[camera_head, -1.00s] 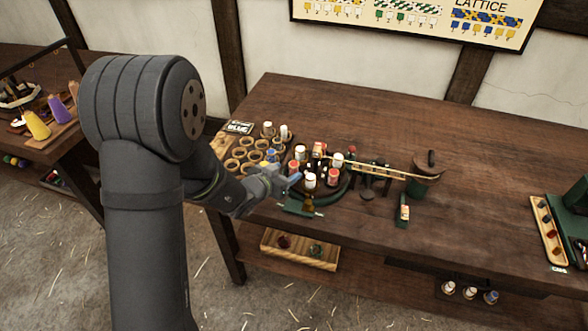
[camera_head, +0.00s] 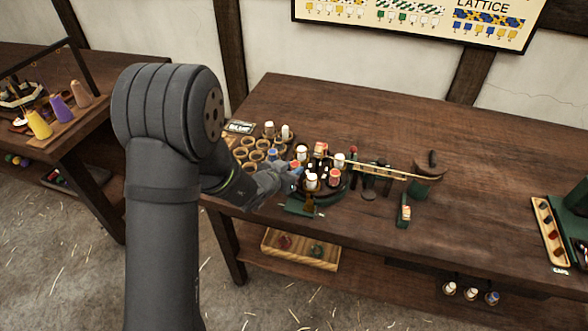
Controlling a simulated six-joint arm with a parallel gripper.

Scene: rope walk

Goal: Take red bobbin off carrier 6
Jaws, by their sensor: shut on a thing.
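The braiding machine with its ring of carriers (camera_head: 343,194) stands near the table's front edge. Several bobbins stand on it, among them a white one (camera_head: 312,181) at the front, a red-and-white one (camera_head: 335,176) at the right and another red-and-white one (camera_head: 321,149) at the back. My gripper (camera_head: 294,177) is at the ring's left side, low among the carriers. It is shut on a small red bobbin (camera_head: 298,170), of which only a bit of red shows at the fingertips. The carrier numbers are too small to read.
A wooden tray with round cups (camera_head: 240,153) and a "BLUE" sign (camera_head: 240,127) lies left of the machine. A green stand (camera_head: 403,211) holds a bobbin. The table's middle right is clear.

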